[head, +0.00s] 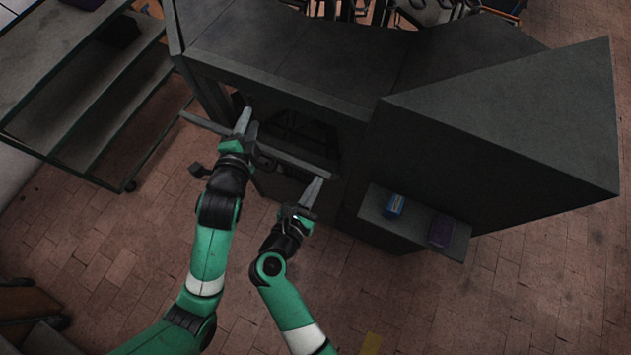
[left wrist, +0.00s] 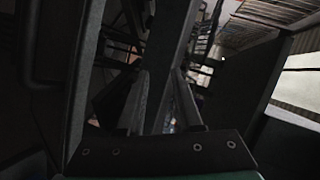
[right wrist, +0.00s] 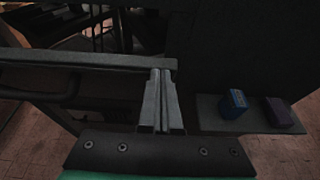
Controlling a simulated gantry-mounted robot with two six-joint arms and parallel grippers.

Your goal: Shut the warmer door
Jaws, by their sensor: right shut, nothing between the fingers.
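The warmer door shows in the head view as a narrow grey top edge (head: 298,161) across the front of the dark machine's opening. In the right wrist view the door's edge (right wrist: 85,60) runs across the left half, with a bar handle (right wrist: 38,88) below it. My left gripper (head: 243,119) is at the door's edge, left of its middle. In the left wrist view its fingers (left wrist: 160,95) stand apart, with a dark grey bar seen between them; contact is unclear. My right gripper (head: 314,189) is shut and empty near the door's right end. Its fingers (right wrist: 161,95) are together.
The large dark machine (head: 480,140) fills the upper right. A shelf (head: 378,205) on its front bears a blue box (head: 394,206) and a purple box (head: 441,231). A shelved rack (head: 75,95) stands at the upper left. The brick floor in front is mostly clear.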

